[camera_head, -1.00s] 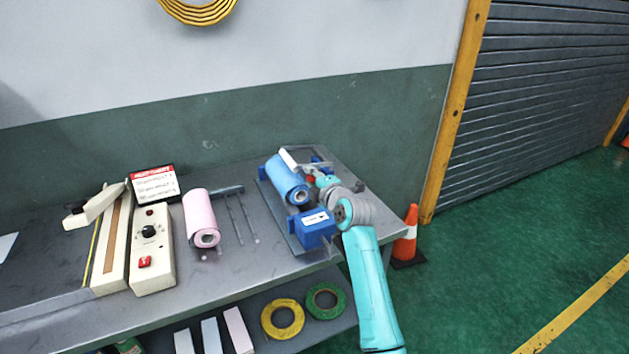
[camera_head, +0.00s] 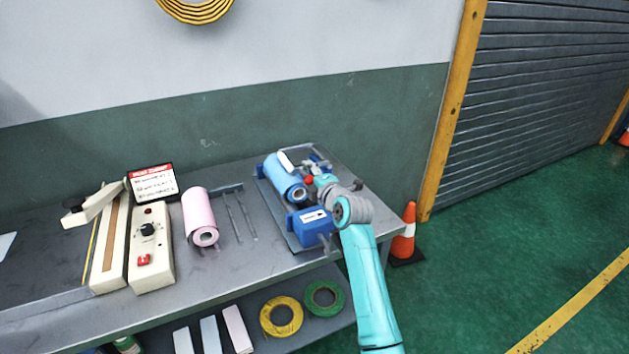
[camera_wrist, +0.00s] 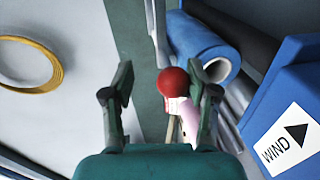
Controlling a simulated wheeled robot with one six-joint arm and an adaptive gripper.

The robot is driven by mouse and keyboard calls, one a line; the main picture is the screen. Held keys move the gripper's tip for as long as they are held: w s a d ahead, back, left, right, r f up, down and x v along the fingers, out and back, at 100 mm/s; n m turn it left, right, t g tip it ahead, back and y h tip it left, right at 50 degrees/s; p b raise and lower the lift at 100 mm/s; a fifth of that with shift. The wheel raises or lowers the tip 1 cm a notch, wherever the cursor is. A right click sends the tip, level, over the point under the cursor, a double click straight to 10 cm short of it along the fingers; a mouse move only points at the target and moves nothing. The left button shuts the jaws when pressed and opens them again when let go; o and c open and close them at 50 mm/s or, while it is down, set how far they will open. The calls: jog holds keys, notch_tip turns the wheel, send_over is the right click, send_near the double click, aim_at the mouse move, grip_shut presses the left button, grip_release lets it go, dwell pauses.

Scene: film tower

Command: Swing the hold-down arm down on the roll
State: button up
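The blue film roll (camera_head: 284,178) lies on the winder at the right end of the bench. It also shows in the wrist view (camera_wrist: 200,45). The hold-down arm's white bar (camera_head: 286,161) is at the far upper part of the roll; I cannot tell whether it touches. The arm's red ball knob (camera_wrist: 172,82) shows in the wrist view and in the head view (camera_head: 309,180). My gripper (camera_wrist: 160,88) is open, with the knob in view between its fingers, nearer the right one. A gap shows beside the left finger. The gripper is small in the head view.
A blue box (camera_head: 309,227) marked WIND (camera_wrist: 285,140) stands in front of the roll, close to my arm. A pink roll (camera_head: 200,217), a sealer (camera_head: 150,250) and a sign (camera_head: 153,184) stand to the left. A cone (camera_head: 404,235) stands right of the bench.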

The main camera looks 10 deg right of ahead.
jog(key=v, duration=1.2)
jog(key=shift+f, duration=0.15)
